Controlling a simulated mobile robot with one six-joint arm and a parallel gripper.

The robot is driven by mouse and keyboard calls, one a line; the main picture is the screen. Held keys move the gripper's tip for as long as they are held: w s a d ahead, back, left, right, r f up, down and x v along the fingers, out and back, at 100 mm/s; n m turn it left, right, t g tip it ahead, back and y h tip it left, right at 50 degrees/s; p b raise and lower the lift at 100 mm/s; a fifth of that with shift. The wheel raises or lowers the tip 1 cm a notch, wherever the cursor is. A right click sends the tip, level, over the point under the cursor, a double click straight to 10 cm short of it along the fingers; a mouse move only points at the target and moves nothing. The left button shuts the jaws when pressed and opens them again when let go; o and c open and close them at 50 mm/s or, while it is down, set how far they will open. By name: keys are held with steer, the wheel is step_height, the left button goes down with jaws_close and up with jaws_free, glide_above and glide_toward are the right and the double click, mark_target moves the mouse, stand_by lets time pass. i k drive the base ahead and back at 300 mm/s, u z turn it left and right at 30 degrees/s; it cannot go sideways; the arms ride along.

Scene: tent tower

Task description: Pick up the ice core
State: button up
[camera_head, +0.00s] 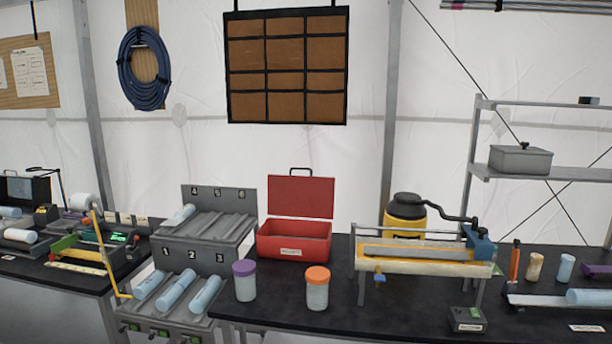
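Several pale blue ice cores are in view, and I cannot tell which one the task means. Three lie in the lower troughs of a grey numbered rack (205,262): a left core (149,285), a middle core (177,290) and a right core (206,295). Another core (180,216) lies in the left upper trough, with the other upper troughs bare. A core (588,297) lies on a tray at the far right, cut off by the picture edge. A pale cylinder (20,236) lies on the left bench. My gripper is not in view.
An open red box (294,243) stands right of the rack. A purple-lidded jar (245,281) and an orange-lidded jar (317,288) stand in front. A yellow-framed device (420,255) is on the black bench (350,318). A bent yellow rod (103,252) rises beside the rack.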

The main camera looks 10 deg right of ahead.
mark_target(178, 286)
steer(key=u, duration=0.1)
steer(key=i, duration=0.95)
steer(key=z, duration=0.05)
